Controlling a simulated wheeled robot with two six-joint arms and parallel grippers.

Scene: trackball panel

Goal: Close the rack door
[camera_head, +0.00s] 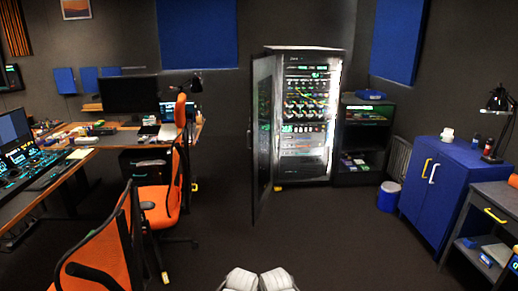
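The server rack (306,55) is a tall dark cabinet at the back, right of centre. Its inside is lit, with cables and green lights in view. The rack door (263,145) is a dark-framed, see-through panel. It stands open, swung out toward me from the rack's left side, and shows at a steep angle. A thin handle appears at its free edge. Neither gripper shows; only two white parts of my own body stick up at the bottom centre, well short of the rack.
Orange chairs (158,205) and desks (130,135) stand on the left. A dark shelf (362,140), white-blue bin (388,197) and blue cabinet (437,185) stand on the right. The dark floor (315,235) before the rack is clear.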

